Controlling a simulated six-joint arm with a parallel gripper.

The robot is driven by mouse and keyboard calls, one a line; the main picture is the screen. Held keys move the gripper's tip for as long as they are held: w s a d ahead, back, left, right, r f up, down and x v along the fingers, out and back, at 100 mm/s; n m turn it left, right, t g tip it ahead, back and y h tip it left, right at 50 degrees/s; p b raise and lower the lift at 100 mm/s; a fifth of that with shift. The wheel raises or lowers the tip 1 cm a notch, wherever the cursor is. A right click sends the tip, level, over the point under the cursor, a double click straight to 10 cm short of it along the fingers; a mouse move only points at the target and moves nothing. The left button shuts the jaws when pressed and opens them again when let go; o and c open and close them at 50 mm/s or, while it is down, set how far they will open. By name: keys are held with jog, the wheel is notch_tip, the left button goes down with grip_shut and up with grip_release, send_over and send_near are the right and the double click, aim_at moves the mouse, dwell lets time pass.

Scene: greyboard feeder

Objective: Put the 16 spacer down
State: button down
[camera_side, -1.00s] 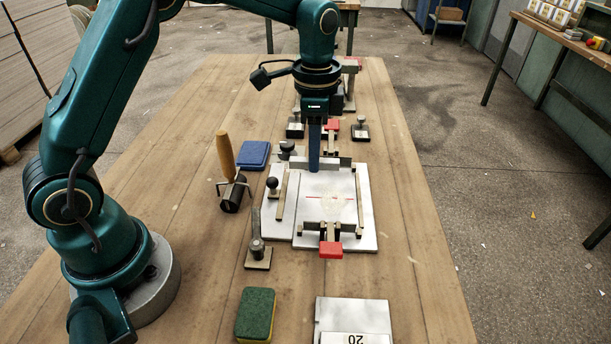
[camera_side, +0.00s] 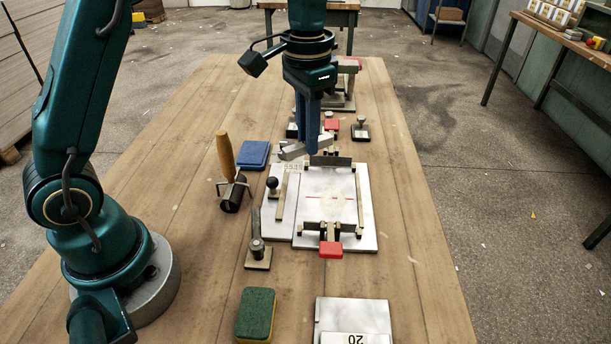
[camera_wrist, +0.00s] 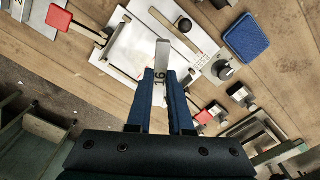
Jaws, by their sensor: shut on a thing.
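My gripper (camera_side: 307,150) is shut on the 16 spacer, a grey metal bar (camera_side: 291,151). In the side view it holds the spacer above the back left of the metal plate fixture (camera_side: 366,228), apart from it. In the wrist view my gripper (camera_wrist: 160,73) has its blue fingers on either side of the spacer (camera_wrist: 162,56). The number 16 reads on it between the fingers. The fixture (camera_wrist: 123,52) lies below, with a dark upright stop (camera_side: 330,161) at its back and a red-handled clamp (camera_side: 331,249) at its front.
A grey block marked 20 (camera_side: 350,312) and a green-and-yellow sponge (camera_side: 255,312) lie at the front. A wooden-handled roller (camera_side: 229,165) and a blue pad (camera_side: 254,154) are left of the fixture. Small knobbed blocks (camera_side: 360,132) stand behind it. The right table strip is clear.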

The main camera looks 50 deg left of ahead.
jog(key=s+d, duration=0.3)
jog(key=d, duration=0.8)
jog(key=m, duration=0.2)
send_near(354, 314)
notch_tip(354, 314, down, 6)
jog(key=shift+w+f, duration=0.1)
jog(key=shift+f, duration=0.1)
jog(key=shift+f, duration=0.1)
jog(key=c, duration=1.1)
grip_release()
